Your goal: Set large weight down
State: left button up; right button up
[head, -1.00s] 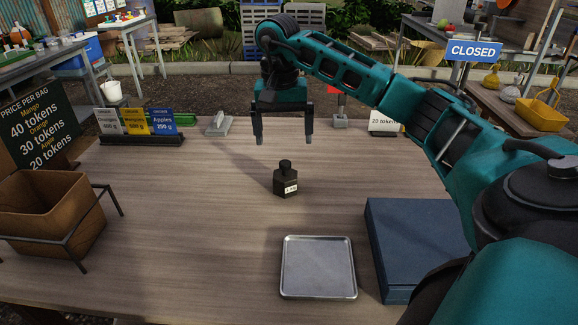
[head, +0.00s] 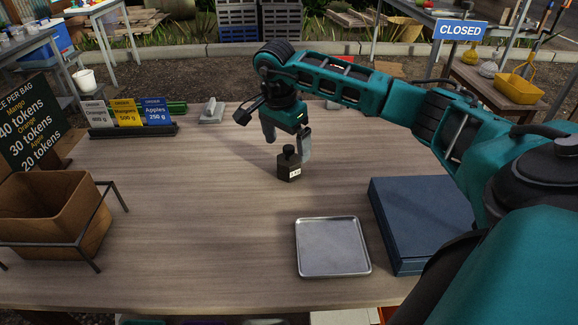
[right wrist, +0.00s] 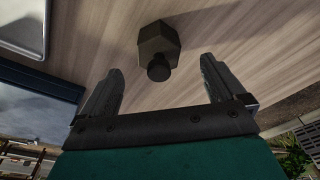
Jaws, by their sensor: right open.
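The large weight (head: 289,165), dark and bottle-shaped with a knob on top and a small white label, stands upright on the wooden table (head: 190,230). My right gripper (head: 287,146) is open just behind and above it in the head view. In the right wrist view the weight (right wrist: 158,48) lies beyond the fingertips of my right gripper (right wrist: 160,82), roughly centred between them, with no finger visibly touching it. My left gripper does not show.
A metal tray (head: 333,248) lies on the table in front of the weight, beside a dark blue box (head: 425,222). A brown bin in a rack (head: 48,215) stands at left. Order cards (head: 127,113) and a price board (head: 27,125) are at back left. The table's middle left is clear.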

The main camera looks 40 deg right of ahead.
aim_at(289, 158)
jog(key=f, duration=0.5)
jog(key=shift+d+f, duration=0.4)
grip_shut()
jog(key=shift+r, duration=0.15)
dwell(0.6)
